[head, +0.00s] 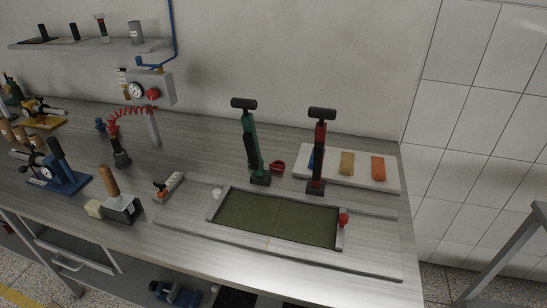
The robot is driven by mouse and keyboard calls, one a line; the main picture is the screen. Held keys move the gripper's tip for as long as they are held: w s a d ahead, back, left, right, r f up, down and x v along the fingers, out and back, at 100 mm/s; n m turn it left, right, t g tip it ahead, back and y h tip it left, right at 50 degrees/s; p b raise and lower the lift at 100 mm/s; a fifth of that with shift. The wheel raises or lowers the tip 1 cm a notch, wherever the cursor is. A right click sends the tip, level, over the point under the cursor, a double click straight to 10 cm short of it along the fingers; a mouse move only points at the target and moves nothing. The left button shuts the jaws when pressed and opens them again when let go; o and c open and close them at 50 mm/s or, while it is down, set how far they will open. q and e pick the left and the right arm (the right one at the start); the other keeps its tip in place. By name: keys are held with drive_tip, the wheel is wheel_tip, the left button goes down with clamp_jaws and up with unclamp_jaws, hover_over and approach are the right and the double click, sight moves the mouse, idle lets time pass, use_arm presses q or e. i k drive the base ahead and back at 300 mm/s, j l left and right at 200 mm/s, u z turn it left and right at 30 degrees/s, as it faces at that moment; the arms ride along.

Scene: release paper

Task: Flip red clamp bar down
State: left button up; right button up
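A green rectangular sheet (275,218) lies in a pale frame on a metal board (375,262) on the workbench. A narrow grey bar (339,238) with a red ball knob (343,219) runs along the right end of the sheet. I cannot tell whether this bar is raised or lying flat. A similar bar with a white knob (217,193) is at the left end. Neither of my grippers is in view.
Upright tools with black T-handles, one green (249,146) and one red (318,155), stand behind the sheet. A white tray (393,180) with coloured blocks is behind right. A wood-handled tool (113,193) and blue device (57,175) are left.

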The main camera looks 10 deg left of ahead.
sight(323, 114)
drive_tip(key=l+z, duration=0.1)
drive_tip(key=l, duration=0.4)
drive_tip(key=i+l+z, duration=0.15)
drive_tip(key=l, duration=0.3)
drive_tip(key=l+z, duration=0.1)
drive_tip(key=l, duration=0.4)
